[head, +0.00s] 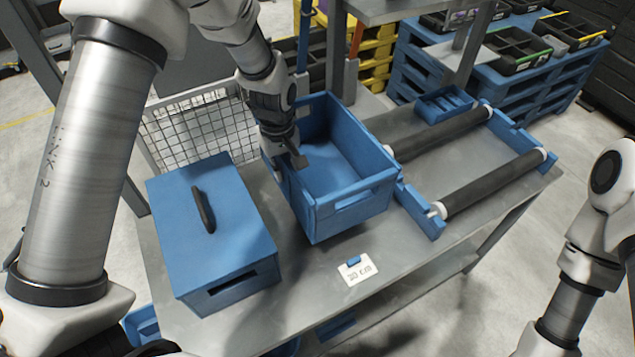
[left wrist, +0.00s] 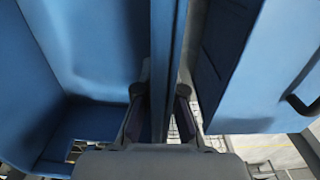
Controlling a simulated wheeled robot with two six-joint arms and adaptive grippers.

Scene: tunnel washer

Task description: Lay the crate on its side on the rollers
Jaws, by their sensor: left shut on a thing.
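The blue crate (head: 340,215) is open at the top and stands at the middle of the grey table, a little tilted. My left gripper (head: 290,165) is shut on the crate's left wall. In the left wrist view the two fingers (left wrist: 160,105) sit on either side of that wall (left wrist: 163,60), with the crate's inside to the left. The two dark rollers, one at the back (head: 440,132) and one at the front (head: 495,183), lie in blue end holders right of the crate. My right gripper is not in view; only part of my right arm shows.
A blue lidded box (head: 235,255) with a black handle stands close left of the crate; it also shows in the left wrist view (left wrist: 230,60). A "20 cm" card (head: 357,270) lies in front. A small blue tray (head: 443,104) sits behind the rollers. A wire basket (head: 195,130) is behind the box.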

